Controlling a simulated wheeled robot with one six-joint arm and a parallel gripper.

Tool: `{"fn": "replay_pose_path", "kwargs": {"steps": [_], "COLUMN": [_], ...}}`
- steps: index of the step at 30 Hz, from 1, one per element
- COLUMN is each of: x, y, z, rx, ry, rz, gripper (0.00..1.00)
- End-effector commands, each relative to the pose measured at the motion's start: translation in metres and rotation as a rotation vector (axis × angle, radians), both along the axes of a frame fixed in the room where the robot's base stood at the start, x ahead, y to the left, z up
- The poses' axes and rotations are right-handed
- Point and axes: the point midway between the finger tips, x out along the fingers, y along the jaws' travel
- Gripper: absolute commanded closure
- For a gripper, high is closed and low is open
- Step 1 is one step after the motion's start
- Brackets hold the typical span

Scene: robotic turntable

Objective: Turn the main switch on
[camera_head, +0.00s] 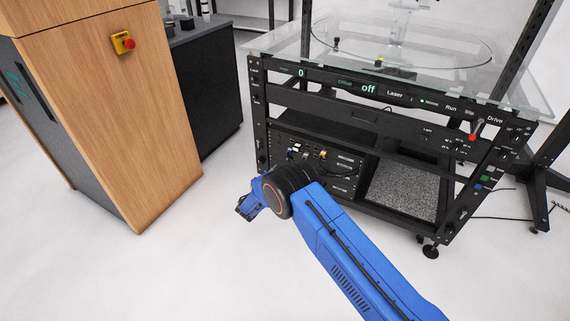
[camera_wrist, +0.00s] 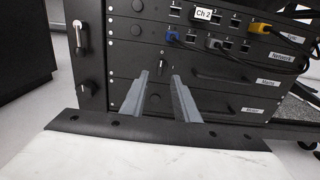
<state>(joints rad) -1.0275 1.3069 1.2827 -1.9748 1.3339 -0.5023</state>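The equipment rack's front panel fills the wrist view. A small dark rotary switch with a light pointer (camera_wrist: 162,65) sits on the panel row whose right-hand label seems to read "Mains". My gripper (camera_wrist: 160,77) points at this panel, its two grey fingers apart with nothing between them. The switch appears between the fingertips in the picture; whether they reach around it or stop short of it, I cannot tell.
Cables with yellow (camera_wrist: 260,28), blue (camera_wrist: 173,37) and grey plugs cross the upper panel rows. In the head view, a wooden cabinet (camera_head: 110,110) with a red emergency button (camera_head: 128,43) stands left, with clear floor between.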

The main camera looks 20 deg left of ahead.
Motion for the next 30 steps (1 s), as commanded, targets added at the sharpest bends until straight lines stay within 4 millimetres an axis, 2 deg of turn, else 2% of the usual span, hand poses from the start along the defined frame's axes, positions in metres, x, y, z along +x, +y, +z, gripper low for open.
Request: {"fn": "replay_pose_path", "kwargs": {"steps": [6, 12, 18, 26, 27, 30], "x": [0.039, 0.063, 0.074, 0.075, 0.075, 0.075], "y": [-0.004, -0.006, -0.006, -0.006, -0.006, -0.006], "z": [-0.001, -0.001, -0.001, -0.001, -0.001, 0.0], "rx": [0.001, -0.001, -0.001, -0.001, -0.001, -0.001], "ry": [0.0, 0.0, 0.001, 0.001, 0.001, 0.001], "rz": [-0.002, -0.001, 0.0, 0.0, 0.0, 0.0], "gripper": [0.72, 0.72, 0.72, 0.72, 0.77, 1.0]}}
